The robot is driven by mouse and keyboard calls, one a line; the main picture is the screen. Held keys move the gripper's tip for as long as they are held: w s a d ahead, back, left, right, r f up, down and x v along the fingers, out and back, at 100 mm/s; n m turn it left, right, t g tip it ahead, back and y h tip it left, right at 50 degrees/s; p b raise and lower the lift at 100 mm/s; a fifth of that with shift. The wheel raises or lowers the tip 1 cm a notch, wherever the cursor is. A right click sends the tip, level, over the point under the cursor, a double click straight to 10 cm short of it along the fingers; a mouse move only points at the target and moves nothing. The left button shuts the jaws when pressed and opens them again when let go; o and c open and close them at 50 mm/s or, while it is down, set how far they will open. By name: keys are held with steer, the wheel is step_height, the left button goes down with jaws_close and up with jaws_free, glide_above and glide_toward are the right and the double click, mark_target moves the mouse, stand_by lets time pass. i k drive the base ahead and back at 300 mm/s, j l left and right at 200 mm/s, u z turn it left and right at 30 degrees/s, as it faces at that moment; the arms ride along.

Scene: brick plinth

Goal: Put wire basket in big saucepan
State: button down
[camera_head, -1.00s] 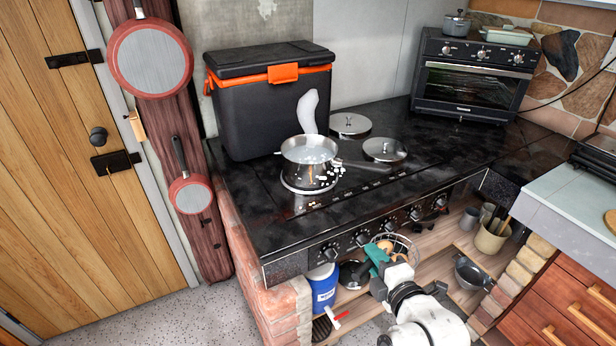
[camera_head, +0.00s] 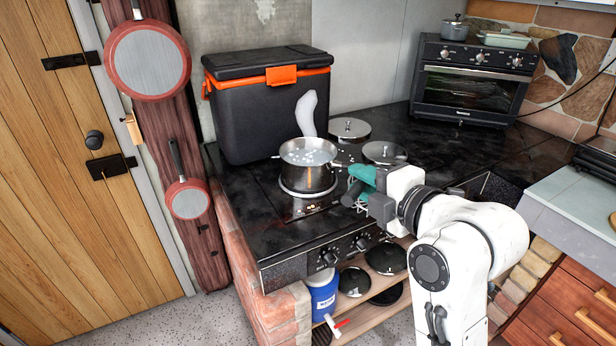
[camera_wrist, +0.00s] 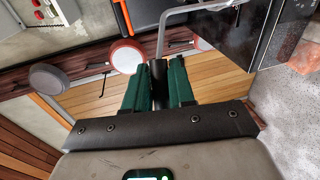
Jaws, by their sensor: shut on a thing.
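The big saucepan (camera_head: 309,181) stands upright on the left burner in the head view, with bubbling liquid inside and white steam above. My gripper (camera_head: 360,183) has teal fingers and is just right of the saucepan, above the stove's front part. In the wrist view my gripper (camera_wrist: 160,66) is shut on the dark handle of the wire basket (camera_wrist: 159,74). A bent grey rod of the basket (camera_wrist: 163,38) runs up and right from the grip. The basket's mesh is mostly hidden behind my gripper and arm in the head view.
A black cooler (camera_head: 270,108) with an orange latch stands behind the saucepan. An oven (camera_head: 470,80) stands at the back right. A blue jug (camera_head: 323,290) is on the shelf below.

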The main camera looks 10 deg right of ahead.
mark_target(296, 187)
steer(key=i+j, duration=0.25)
steer(key=i, duration=0.2)
steer(key=i+j, duration=0.3)
steer(key=i, duration=0.2)
